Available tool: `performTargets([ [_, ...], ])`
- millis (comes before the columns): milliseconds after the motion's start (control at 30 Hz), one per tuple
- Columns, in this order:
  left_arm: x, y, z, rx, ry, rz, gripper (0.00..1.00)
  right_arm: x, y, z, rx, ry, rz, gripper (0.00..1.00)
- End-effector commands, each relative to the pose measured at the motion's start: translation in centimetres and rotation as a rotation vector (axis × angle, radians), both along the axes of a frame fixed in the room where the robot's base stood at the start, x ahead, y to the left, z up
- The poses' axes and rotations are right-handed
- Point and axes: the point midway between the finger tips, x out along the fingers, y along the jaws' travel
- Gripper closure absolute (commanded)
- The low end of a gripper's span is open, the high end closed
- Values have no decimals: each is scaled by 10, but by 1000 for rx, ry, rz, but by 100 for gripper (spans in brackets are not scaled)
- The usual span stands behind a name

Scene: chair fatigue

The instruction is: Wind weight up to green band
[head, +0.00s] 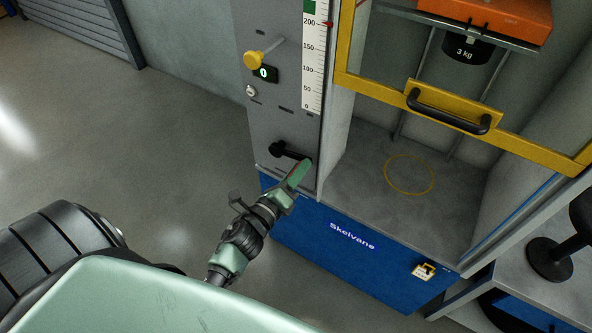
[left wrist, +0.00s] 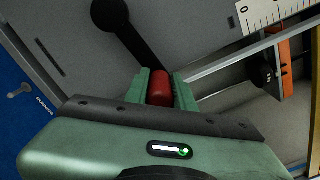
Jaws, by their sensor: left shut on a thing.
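My left gripper (head: 299,173) is shut on the red handle (left wrist: 160,88) of a black crank (head: 290,153) low on the grey machine panel. In the left wrist view the green fingers lie on both sides of the handle, and the crank arm (left wrist: 137,37) runs up to a round black hub. The black 3 kg weight (head: 463,49) hangs at the upper right, under an orange block (head: 500,15). The white scale (head: 312,75) shows the green band (head: 310,7) at its top edge, with a red pointer (head: 328,24) near 200. My right gripper is out of view.
A yellow-framed guard with a black handle (head: 447,117) crosses in front of the weight. A yellow ring (head: 409,174) marks the bay floor. The panel has a yellow knob (head: 254,60) and a display (head: 264,73) reading 0. Black round pieces (head: 548,260) stand at right. Floor at left is clear.

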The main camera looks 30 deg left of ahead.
Motion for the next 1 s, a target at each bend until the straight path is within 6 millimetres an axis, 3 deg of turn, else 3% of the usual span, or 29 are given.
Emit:
performTargets([
  [33,-1,-2,-11,31,5,-2,100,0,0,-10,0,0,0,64],
  [300,-2,-2,-21,153,2,-1,100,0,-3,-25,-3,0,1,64],
  [933,-2,-1,-24,198,4,1,100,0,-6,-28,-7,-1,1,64],
  [967,-2,-1,-24,198,4,1,70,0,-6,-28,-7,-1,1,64],
  [1000,-2,-1,-24,197,3,0,59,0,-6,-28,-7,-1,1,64],
])
